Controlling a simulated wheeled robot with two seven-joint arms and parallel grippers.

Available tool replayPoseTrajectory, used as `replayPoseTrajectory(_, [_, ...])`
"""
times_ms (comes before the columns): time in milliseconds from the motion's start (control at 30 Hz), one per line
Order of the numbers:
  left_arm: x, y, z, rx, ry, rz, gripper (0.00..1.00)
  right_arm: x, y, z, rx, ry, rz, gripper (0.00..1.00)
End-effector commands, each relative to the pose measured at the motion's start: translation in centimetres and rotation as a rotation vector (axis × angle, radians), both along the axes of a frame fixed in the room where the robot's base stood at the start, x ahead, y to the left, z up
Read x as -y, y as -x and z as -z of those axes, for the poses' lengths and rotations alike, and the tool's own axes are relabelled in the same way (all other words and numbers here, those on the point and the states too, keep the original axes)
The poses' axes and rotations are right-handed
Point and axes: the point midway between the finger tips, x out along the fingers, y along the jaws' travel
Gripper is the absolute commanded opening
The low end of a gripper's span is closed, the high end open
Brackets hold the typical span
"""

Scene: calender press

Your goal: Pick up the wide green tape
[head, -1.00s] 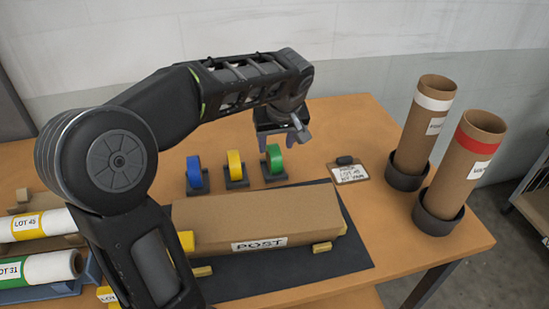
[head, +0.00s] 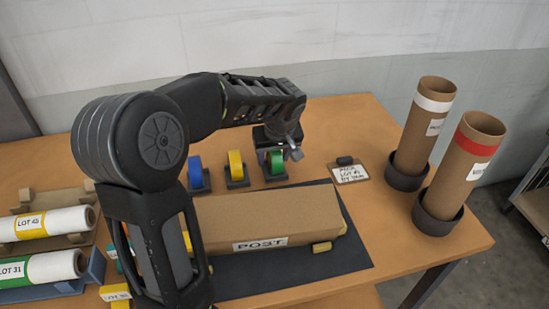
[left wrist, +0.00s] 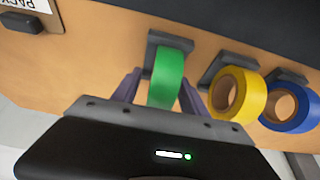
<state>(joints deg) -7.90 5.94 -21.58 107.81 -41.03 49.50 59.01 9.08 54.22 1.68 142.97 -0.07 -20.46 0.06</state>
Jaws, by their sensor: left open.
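The green tape (head: 277,164) stands upright on a small dark holder (head: 275,178), at the right end of a row of three tapes behind the box. My left gripper (head: 279,152) is right above and around it in the head view. In the left wrist view my left gripper (left wrist: 160,95) is open, with one finger on each side of the green tape (left wrist: 165,80). I cannot tell whether the fingers touch it. My right gripper is not in view.
The yellow tape (head: 236,166) and blue tape (head: 195,173) stand to its left on similar holders. A long brown box marked POST (head: 280,213) lies in front on a dark mat (head: 345,258). A clipboard (head: 350,174) lies to the right, before two upright tubes (head: 425,125) (head: 465,165).

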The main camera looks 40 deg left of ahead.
Motion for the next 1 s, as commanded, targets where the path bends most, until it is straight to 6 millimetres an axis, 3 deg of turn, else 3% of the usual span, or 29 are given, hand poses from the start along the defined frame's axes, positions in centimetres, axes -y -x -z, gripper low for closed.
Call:
replayPoseTrajectory(533, [-0.01,0.00,-0.04,0.001,0.001,-0.001,0.51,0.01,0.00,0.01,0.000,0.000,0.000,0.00])
replayPoseTrajectory(1000, [-0.01,0.01,-0.04,0.000,0.000,-0.001,0.12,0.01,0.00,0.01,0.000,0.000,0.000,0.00])
